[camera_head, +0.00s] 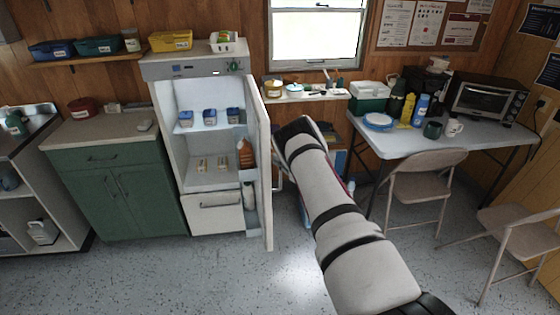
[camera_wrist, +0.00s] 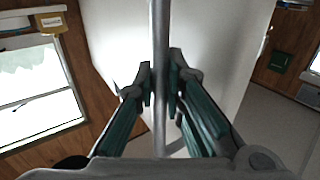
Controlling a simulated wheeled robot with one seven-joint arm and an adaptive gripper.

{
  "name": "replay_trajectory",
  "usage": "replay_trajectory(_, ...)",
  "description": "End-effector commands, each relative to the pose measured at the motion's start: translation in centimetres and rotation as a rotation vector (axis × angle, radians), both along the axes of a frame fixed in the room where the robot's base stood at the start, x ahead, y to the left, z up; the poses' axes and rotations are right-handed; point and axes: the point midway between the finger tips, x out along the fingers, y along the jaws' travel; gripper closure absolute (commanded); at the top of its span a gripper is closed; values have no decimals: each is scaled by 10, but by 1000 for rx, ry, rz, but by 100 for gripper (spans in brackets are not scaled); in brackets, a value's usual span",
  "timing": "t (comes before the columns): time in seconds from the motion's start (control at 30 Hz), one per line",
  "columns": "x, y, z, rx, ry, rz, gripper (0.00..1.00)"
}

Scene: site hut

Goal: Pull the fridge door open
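The white fridge (camera_head: 165,160) stands against the back wall in the head view. Its door (camera_head: 259,170) is swung wide open, hinged on the right and seen nearly edge-on, so the lit interior shows. In the wrist view the door's outer face (camera_wrist: 215,45) fills the middle, with a vertical grey bar handle (camera_wrist: 158,25) in front of it. My gripper (camera_wrist: 161,82) has a finger on each side of the handle and is shut on it. In the head view my arm hides most of the area right of the door, and I cannot make out the gripper there.
A green cabinet (camera_head: 115,190) stands left of the fridge. A folding table (camera_head: 470,135) with a toaster oven (camera_head: 485,100) and folding chairs (camera_head: 420,185) stand at the right. The floor (camera_head: 190,270) in front of the fridge is clear.

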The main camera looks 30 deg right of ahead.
Motion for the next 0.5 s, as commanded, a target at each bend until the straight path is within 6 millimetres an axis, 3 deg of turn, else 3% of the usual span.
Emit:
replay_trajectory(0.03, 0, -1, 1, -1, -2, -1, 81)
replay_trajectory(0.1, 0, 0, 1, -1, -1, -1, 69)
replay_trajectory(0.5, -6, -2, 0, 0, 2, -2, 69)
